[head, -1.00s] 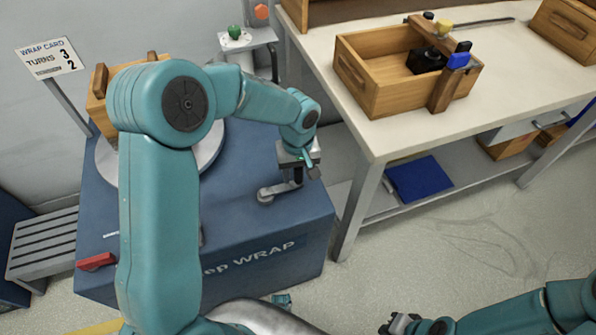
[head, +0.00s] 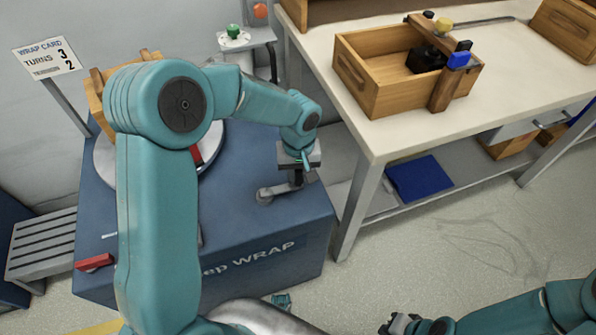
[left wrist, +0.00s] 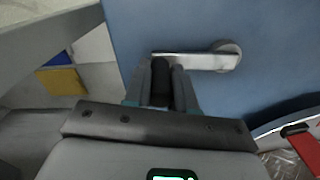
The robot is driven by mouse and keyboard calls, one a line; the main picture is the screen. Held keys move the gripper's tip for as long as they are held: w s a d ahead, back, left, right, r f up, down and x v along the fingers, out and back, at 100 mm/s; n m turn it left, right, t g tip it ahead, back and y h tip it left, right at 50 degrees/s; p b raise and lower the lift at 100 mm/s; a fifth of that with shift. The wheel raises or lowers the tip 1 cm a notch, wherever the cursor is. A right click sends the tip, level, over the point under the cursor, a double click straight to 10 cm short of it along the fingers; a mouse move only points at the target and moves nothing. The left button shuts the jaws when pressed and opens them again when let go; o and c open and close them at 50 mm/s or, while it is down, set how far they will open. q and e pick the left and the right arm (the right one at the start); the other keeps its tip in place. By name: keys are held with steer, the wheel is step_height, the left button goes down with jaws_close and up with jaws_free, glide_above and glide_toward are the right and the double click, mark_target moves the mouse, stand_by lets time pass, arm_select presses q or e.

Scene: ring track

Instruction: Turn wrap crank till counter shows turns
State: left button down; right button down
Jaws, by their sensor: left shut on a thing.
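The wrap crank (head: 275,192) is a short grey metal arm on top of the blue wrap machine (head: 262,222). Its dark upright handle (left wrist: 161,80) stands between the fingers of my left gripper (head: 298,175), which is shut on it. The left wrist view shows the crank arm (left wrist: 195,61) running right to its round hub. No counter reading shows; my left arm covers part of the machine top. My right gripper (head: 400,324) is at the bottom edge, its jaw gap unclear.
A wooden box (head: 97,92) sits on the round turntable (head: 103,158), partly behind my arm. A red lever (head: 95,262) is at the machine's front left. A white bench (head: 400,134) with a wooden crate (head: 380,92) stands close on the right. A green button (head: 234,32) is behind.

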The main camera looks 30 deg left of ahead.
arm_select(q)
steer(key=s+d+m, duration=0.1)
steer(key=m, duration=0.1)
steer(key=s+d+m, duration=0.1)
steer(key=shift+s+f+m+b, duration=0.1)
steer(key=shift+s+m+b, duration=0.2)
steer(key=shift+s+m, duration=0.1)
steer(key=shift+s+d+m, duration=0.2)
steer(key=shift+s+m, duration=0.55)
steer(key=shift+m, duration=0.15)
steer(key=s+m, duration=0.2)
steer(key=shift+d+m, duration=0.15)
steer(key=shift+m, duration=0.25)
steer(key=s+m, duration=0.2)
steer(key=shift+m, duration=0.3)
steer(key=s+m, duration=0.1)
steer(key=s+a+m, duration=0.1)
steer(key=shift+m, duration=0.3)
steer(key=shift+s+a+m, duration=0.35)
steer(key=shift+s+m, duration=0.3)
steer(key=shift+m, duration=0.25)
steer(key=shift+s+a+p, duration=0.3)
steer(key=shift+s+a, duration=0.05)
steer(key=shift+s, duration=0.1)
arm_select(e)
steer(key=shift+s+a, duration=0.35)
steer(key=shift+s, duration=0.1)
steer(key=shift+s, duration=0.1)
